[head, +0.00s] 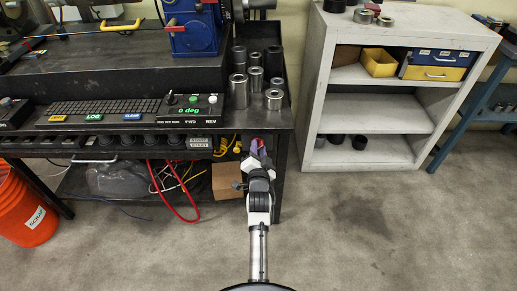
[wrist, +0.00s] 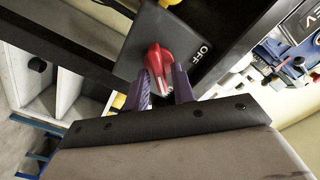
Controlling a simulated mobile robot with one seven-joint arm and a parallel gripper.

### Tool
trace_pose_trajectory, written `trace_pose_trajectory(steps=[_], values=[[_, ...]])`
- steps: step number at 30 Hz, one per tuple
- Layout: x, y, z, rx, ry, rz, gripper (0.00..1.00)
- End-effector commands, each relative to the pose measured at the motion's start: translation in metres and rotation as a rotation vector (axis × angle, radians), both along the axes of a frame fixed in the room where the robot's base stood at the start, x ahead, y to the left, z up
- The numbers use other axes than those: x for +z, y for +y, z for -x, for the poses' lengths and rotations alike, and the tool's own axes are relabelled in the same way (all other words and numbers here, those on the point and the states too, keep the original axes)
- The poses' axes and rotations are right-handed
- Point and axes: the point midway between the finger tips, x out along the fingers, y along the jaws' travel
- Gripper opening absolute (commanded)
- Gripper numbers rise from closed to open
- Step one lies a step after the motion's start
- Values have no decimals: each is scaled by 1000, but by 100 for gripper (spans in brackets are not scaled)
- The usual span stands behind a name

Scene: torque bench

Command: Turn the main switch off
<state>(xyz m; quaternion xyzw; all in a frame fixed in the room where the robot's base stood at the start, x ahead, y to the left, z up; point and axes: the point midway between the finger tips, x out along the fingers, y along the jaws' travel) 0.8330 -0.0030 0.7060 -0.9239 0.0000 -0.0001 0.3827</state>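The main switch is a red rotary knob (wrist: 158,62) on a dark grey plate (wrist: 188,38) marked OFF in the wrist view. The OFF label sits to the right of the knob. My gripper (wrist: 160,88) has its two purple fingers apart, one on each side of the knob's lower end. I cannot tell whether the fingers touch the knob. In the head view my gripper (head: 254,146) is at the bench's front right corner, with a little red showing there. The switch plate is mostly hidden in that view.
The bench top (head: 215,75) overhangs just above my gripper, with metal cylinders (head: 240,90) near its edge. A cardboard box (head: 227,180) is beside my arm under the bench. A grey shelf (head: 390,75) stands to the right. The floor in front is clear.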

Motion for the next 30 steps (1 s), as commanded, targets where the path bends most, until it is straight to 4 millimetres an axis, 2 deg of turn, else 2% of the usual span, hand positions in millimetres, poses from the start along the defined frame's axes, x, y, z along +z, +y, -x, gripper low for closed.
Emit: trace_pose_trajectory(steps=[1, 5, 6, 19, 30], values=[[0, 0, 0, 0, 0, 0, 18], [0, 0, 0, 0, 0, 0, 1], [0, 0, 0, 0, 0, 0, 0], [0, 0, 0, 0, -1, 63, 0], [1, 1, -1, -1, -2, 346, 0]])
